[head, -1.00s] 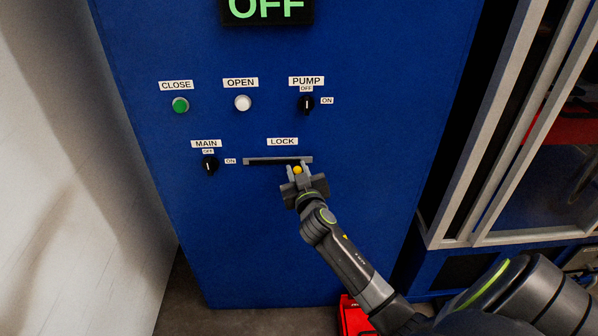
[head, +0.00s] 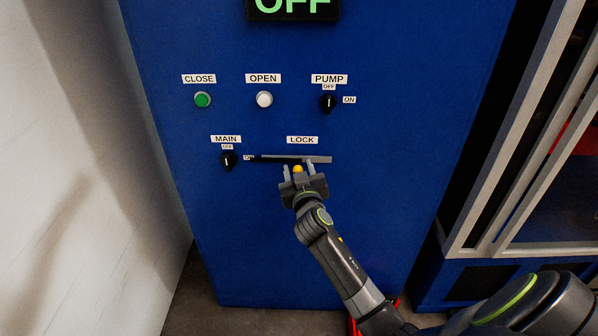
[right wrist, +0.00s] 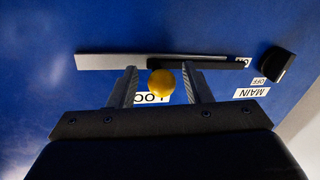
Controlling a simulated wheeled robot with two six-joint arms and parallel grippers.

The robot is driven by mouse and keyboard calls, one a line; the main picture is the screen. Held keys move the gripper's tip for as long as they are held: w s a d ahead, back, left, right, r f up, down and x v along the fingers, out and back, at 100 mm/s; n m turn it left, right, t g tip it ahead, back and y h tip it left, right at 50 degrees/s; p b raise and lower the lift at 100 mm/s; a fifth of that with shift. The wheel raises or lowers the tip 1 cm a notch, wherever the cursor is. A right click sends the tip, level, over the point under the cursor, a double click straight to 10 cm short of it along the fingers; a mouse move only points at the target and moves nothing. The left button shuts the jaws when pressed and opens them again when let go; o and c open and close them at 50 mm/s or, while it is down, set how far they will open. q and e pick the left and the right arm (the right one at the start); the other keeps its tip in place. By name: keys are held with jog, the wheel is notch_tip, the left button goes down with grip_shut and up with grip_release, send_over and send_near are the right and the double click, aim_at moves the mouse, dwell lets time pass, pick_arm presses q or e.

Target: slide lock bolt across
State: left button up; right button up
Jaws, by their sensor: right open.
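The lock (head: 318,159) is a flat horizontal bar under the LOCK label (head: 302,140) on the blue panel. Its dark bolt (head: 276,159) reaches left and partly covers the ON label beside the MAIN switch; pale bare rail shows at the right. A yellow knob (head: 297,169) sits on the bolt. My right gripper (head: 299,170) is open, with one finger on each side of the knob. The right wrist view, turned over, shows the yellow knob (right wrist: 161,83) between the two fingers, and the dark bolt (right wrist: 205,60) reaching toward the MAIN switch. My left gripper is out of view.
The MAIN switch (head: 228,160) is close to the bolt's left end. The green CLOSE button (head: 202,99), white OPEN button (head: 264,99) and PUMP switch (head: 327,102) are above. A display (head: 293,8) reads OFF. A framed window structure stands at right.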

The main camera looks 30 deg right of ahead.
jog(key=shift+s, duration=0.1)
jog(key=v, duration=1.7)
jog(key=shift+a, duration=0.1)
notch_tip(320, 180, down, 16)
jog(key=a+n+g+y, duration=0.2)
jog(key=g+y, duration=0.1)
jog(key=s+f+g+y+p, duration=0.1)
jog(key=s+f+g, duration=0.25)
jog(key=f, duration=0.65)
jog(key=s+f+g+y, duration=0.15)
jog(key=s+f, duration=0.35)
jog(key=f, duration=0.5)
jog(key=s+d+f+g, duration=0.1)
jog(key=s+f, duration=0.4)
jog(key=s, duration=0.5)
jog(key=s+d+f+g, duration=0.2)
jog(key=s+f+g, duration=0.2)
jog(key=s, duration=0.6)
jog(key=s+d+f+g+p, duration=0.1)
jog(key=s+d+f+g, duration=0.1)
jog(key=s+f, duration=0.6)
jog(key=s, duration=0.2)
jog(key=shift+s+m+g, duration=0.35)
jog(key=shift+m+g, duration=0.05)
